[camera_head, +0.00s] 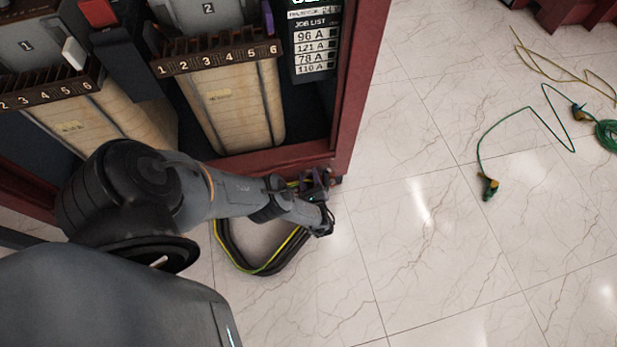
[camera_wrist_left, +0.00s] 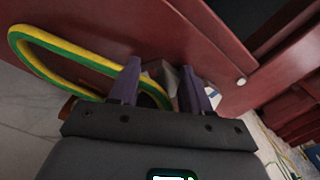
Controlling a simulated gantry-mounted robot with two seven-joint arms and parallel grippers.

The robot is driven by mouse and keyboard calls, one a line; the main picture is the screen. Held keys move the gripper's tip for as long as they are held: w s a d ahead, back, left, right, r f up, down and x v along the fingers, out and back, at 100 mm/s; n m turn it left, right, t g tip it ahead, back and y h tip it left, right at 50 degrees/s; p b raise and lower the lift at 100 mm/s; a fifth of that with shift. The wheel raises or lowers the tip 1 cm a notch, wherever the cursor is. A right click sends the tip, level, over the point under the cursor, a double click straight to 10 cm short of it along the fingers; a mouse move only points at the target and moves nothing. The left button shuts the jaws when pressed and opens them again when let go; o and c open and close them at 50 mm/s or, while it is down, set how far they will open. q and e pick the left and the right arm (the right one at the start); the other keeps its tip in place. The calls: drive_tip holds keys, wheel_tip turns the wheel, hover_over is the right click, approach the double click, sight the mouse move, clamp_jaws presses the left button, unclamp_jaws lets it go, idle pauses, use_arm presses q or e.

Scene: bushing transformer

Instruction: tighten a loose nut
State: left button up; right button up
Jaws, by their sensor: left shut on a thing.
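My left gripper (camera_head: 318,182) is low at the front right corner of the red cabinet frame, close to the floor. In the left wrist view its two purple fingers (camera_wrist_left: 163,78) are on either side of a small grey metal piece (camera_wrist_left: 170,76) in front of the red frame. This piece may be the nut or part of its fitting; its outline is partly hidden by the fingers. A yellow-green cable (camera_wrist_left: 55,37) loops in from the left and passes behind the left finger. In the head view the cable (camera_head: 262,270) curves on the floor below my arm. My right gripper is not in view.
The red cabinet frame (camera_head: 357,85) holds wooden-looking transformer blocks (camera_head: 240,105) with numbered strips and a job list panel (camera_head: 314,48). A green cable with clamps (camera_head: 488,187) lies on the marble floor at right. The floor (camera_head: 430,260) right of the cabinet is largely clear.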

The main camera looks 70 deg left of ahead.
use_arm(q)
drive_tip(key=o, duration=0.9)
drive_tip(key=shift+o, duration=0.8)
drive_tip(key=shift+s, duration=0.15)
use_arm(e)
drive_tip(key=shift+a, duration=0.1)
